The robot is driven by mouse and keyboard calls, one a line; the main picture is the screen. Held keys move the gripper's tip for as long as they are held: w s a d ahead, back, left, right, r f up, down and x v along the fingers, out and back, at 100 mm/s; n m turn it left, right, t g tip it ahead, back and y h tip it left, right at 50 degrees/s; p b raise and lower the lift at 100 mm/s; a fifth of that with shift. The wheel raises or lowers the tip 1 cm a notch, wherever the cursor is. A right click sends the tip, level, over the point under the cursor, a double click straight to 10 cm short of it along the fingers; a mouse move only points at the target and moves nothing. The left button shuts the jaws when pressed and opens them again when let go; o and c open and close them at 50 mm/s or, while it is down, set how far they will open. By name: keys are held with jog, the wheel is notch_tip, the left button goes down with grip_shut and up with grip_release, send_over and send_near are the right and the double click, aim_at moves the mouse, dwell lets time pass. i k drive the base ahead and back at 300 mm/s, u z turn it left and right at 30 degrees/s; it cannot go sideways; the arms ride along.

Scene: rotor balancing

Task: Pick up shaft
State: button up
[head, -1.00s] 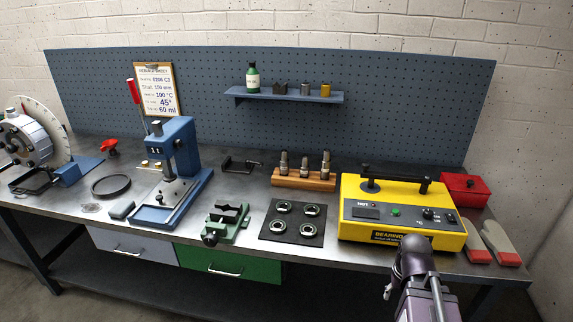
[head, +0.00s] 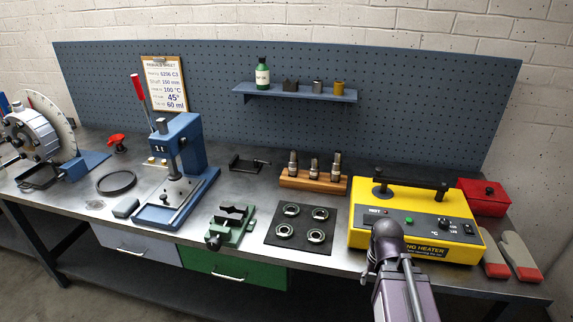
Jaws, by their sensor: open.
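Three metal shafts stand upright in a wooden block (head: 312,184) at the middle back of the bench: a left shaft (head: 293,164), a middle shaft (head: 314,168) and a right shaft (head: 336,166). My arm reaches up from the bottom in front of the yellow heater. My gripper (head: 368,272) shows only as small dark parts at the arm's left side, in front of the bench edge. It is open and well apart from the shafts, nearer the camera and to their right. Much of it is hidden by my arm.
The yellow bearing heater (head: 362,235) stands right of the block, partly hidden by my arm. A black mat (head: 273,236) with several bearings lies in front of the block. A green vise (head: 232,226) and blue press (head: 190,143) stand left. A shelf (head: 283,95) hangs above.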

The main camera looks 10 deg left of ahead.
aim_at(292, 162)
jog(key=u, duration=0.35)
jog(key=i, duration=1)
jog(key=u, duration=0.2)
